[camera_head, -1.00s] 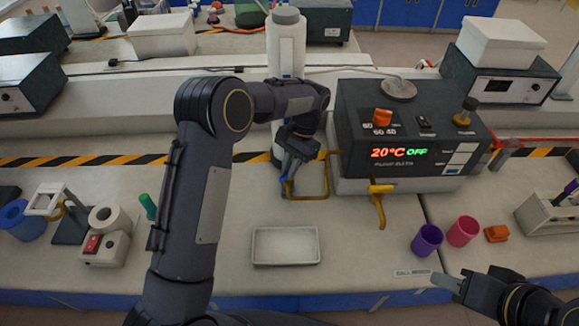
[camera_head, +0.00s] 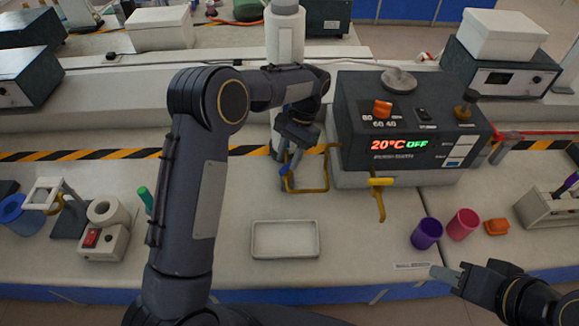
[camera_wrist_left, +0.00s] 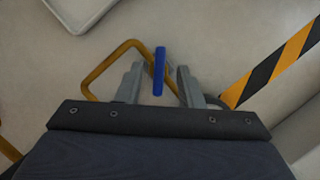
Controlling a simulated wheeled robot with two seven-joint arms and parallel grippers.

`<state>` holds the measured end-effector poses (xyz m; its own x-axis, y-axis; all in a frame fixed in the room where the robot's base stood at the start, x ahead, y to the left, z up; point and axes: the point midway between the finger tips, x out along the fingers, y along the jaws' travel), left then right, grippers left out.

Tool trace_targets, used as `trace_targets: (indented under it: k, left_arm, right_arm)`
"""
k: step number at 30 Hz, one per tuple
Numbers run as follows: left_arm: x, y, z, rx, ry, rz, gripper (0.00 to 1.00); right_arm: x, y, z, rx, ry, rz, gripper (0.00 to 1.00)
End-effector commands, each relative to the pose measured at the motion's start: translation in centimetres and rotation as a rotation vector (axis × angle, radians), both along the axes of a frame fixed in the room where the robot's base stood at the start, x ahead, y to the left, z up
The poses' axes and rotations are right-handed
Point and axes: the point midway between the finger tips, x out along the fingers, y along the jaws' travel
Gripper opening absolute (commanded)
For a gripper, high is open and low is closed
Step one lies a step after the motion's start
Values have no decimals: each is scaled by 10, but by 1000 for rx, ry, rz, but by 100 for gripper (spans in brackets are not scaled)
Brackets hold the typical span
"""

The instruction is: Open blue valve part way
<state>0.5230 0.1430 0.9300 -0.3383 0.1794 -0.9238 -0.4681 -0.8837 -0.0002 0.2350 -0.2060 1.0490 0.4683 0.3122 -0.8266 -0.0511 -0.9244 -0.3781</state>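The blue valve handle (camera_wrist_left: 159,71) is a narrow upright blue bar in the left wrist view. It stands between the two fingers of my left gripper (camera_wrist_left: 157,82), which are apart, with a gap on each side. In the head view a small blue part of the handle (camera_head: 284,170) shows by the yellow-brown pipe, at the fingertips of my left gripper (camera_head: 287,156). The arm and gripper hide most of the valve there. My right gripper (camera_head: 446,273) is at the lower right, away from the valve; its finger gap is unclear.
The yellow-brown pipe (camera_head: 326,172) loops beside the valve. The dark water bath (camera_head: 350,120) reads 20°C OFF, with a yellow tap (camera_head: 381,183) in front. A white tray (camera_head: 285,254) lies nearer. Purple (camera_head: 426,234) and pink (camera_head: 463,224) cups stand right. Bench around the tray is clear.

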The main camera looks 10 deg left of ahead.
Motion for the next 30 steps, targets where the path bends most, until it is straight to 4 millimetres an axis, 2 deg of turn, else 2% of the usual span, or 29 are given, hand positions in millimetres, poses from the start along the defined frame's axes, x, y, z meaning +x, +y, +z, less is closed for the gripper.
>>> trace_targets:
  k: [2, 11, 15, 21, 25, 30]
  left_arm:
    - [-1, -2, 15, -2, -8, -2, 34]
    - [-50, -14, 73, -2, -6, -4, 34]
    - [-81, -23, 85, -3, -4, -5, 34]
    - [-116, -32, 101, -2, -3, -3, 34]
    - [-129, -36, 108, -2, -2, -1, 34]
    - [-135, -37, 111, 0, -1, -2, 34]
  right_arm:
    - [0, 0, -7, 0, 0, 0, 36]
    - [0, 0, -18, 0, 0, 0, 36]
    - [0, 0, -26, 0, 0, 0, 36]
    - [0, 0, -32, 0, 0, 0, 36]
    - [0, 0, -33, 0, 0, 0, 36]
    - [0, 0, -34, 0, 0, 0, 36]
